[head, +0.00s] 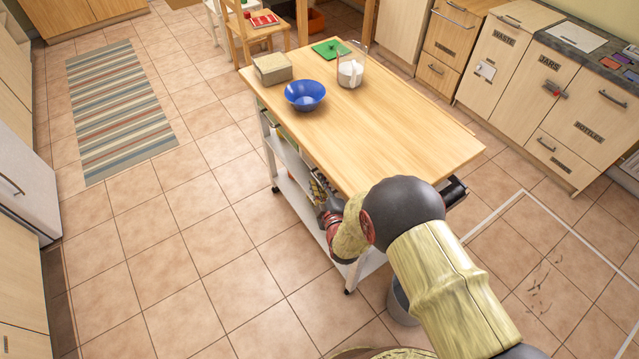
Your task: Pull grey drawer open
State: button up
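A wheeled kitchen cart with a wooden top (395,125) stands in the middle of the floor. A pale grey-white panel (291,160) shows below its top on the left long side; I cannot tell for sure whether it is the grey drawer's front. No drawer is clearly seen pulled out. My gripper (319,186) is at this side of the cart, below the edge of the top and near the front end of the panel. Its fingers are small and partly hidden, so I cannot tell whether they are open or touch anything.
On the cart top are a blue bowl (305,95), a beige box (272,68), a clear jug (351,70) and a green board (330,48). A striped rug (120,110) lies left. Tiled floor left of the cart is clear. A grey bin (402,303) stands near the cart's front end.

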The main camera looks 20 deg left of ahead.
grip_shut()
dwell(0.5)
jog(key=s+a, duration=1.5)
jog(key=s, duration=0.3)
jog(key=shift+a, duration=0.15)
jog(key=shift+o, duration=1.9)
grip_release()
jog(key=v, duration=1.2)
